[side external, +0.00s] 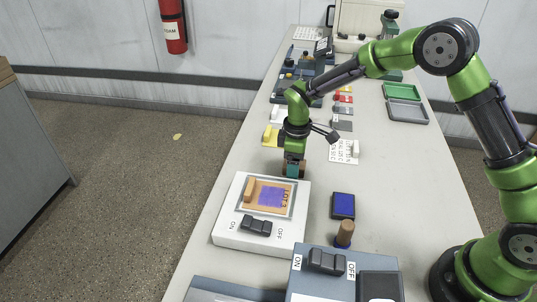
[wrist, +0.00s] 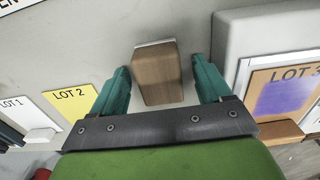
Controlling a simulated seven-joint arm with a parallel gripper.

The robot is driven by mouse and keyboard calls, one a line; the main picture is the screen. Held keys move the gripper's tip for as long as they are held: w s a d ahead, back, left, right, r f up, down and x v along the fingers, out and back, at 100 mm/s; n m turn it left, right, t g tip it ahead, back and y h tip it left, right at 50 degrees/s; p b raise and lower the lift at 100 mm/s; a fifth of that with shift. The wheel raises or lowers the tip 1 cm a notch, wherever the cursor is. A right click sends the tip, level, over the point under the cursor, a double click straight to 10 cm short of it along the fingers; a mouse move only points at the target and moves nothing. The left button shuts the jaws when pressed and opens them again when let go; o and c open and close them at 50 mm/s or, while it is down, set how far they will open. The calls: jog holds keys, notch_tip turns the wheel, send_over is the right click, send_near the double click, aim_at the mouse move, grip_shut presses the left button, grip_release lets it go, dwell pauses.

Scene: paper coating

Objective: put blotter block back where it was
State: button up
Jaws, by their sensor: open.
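The blotter block (wrist: 158,82), a wooden block with a pale strip along its far edge, sits on the table between my fingers in the wrist view. In the side view a bit of its brown side (side external: 303,169) shows beside my fingers; the rest is hidden. My gripper (side external: 294,170) is low over the table, just behind the white heated-looking unit. In the wrist view my gripper (wrist: 160,66) is open, with one teal finger on each side of the block and narrow gaps between.
The white switch unit (side external: 228,226) carries the LOT 3 sheet (side external: 270,197) with a purple patch and a wooden bar. A blue pad (side external: 343,206) and a wooden-handled stamp (side external: 344,234) stand right of it. The yellow LOT 2 card (wrist: 72,104) lies left of the block.

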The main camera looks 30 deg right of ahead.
notch_tip(320, 180, up, 12)
jog(key=s+d+r+m+t+y, duration=0.1)
jog(key=s+d+r+m+t, duration=0.3)
jog(key=s+r, duration=0.65)
jog(key=s+d+m+t+y, duration=0.1)
jog(key=s+m+t, duration=0.2)
jog(key=s+m, duration=0.6)
jog(key=s+r, duration=0.1)
jog(key=s, duration=0.3)
jog(key=shift+s+d, duration=0.15)
jog(key=shift+d, duration=0.25)
